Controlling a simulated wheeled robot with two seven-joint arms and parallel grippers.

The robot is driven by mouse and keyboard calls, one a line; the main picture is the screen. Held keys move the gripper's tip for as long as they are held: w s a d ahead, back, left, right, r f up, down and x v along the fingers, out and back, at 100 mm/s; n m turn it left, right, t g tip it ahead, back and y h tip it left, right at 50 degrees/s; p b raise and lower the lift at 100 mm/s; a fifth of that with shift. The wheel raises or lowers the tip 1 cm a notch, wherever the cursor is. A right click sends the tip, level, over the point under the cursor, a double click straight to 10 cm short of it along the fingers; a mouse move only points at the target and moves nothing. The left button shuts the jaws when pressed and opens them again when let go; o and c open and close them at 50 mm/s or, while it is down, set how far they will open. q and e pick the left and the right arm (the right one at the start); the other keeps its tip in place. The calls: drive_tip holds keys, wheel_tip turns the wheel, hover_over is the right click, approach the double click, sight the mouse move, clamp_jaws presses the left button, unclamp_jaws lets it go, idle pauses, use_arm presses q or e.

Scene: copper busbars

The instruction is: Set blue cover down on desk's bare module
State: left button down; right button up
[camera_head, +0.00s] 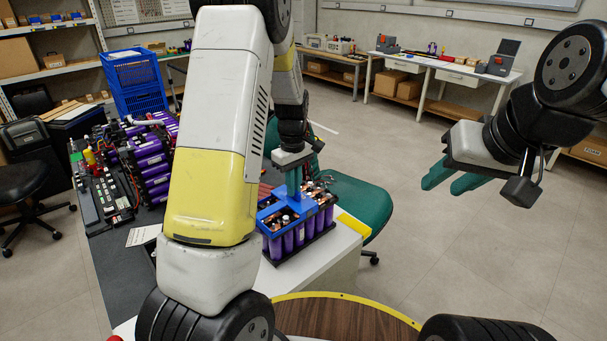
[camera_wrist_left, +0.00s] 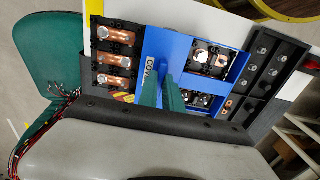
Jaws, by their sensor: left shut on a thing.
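The blue cover (camera_head: 273,210) is over the module of purple cells (camera_head: 288,240) at the desk's near right corner. My left gripper (camera_head: 293,190) points down and is shut on the cover's raised middle part. In the left wrist view, the cover (camera_wrist_left: 205,38) lies across the middle of the black module, and copper busbars (camera_wrist_left: 113,60) show beside it. The green fingers of my left gripper (camera_wrist_left: 162,95) hide part of the cover. I cannot tell whether the cover rests fully on the module. My right gripper (camera_head: 453,180) is open and empty, out over the floor.
The dark desk (camera_head: 120,262) holds a block of purple cells (camera_head: 150,160) and electronics at left. A green chair (camera_head: 360,200) stands right behind the module. A round wooden table (camera_head: 340,318) with a yellow rim is in front. Open floor lies to the right.

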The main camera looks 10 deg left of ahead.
use_arm(q)
drive_tip(key=shift+f, duration=0.6)
idle(0.7)
drive_tip(key=c, duration=1.4)
unclamp_jaws()
drive_tip(key=shift+c, duration=0.2)
drive_tip(key=shift+r, duration=4)
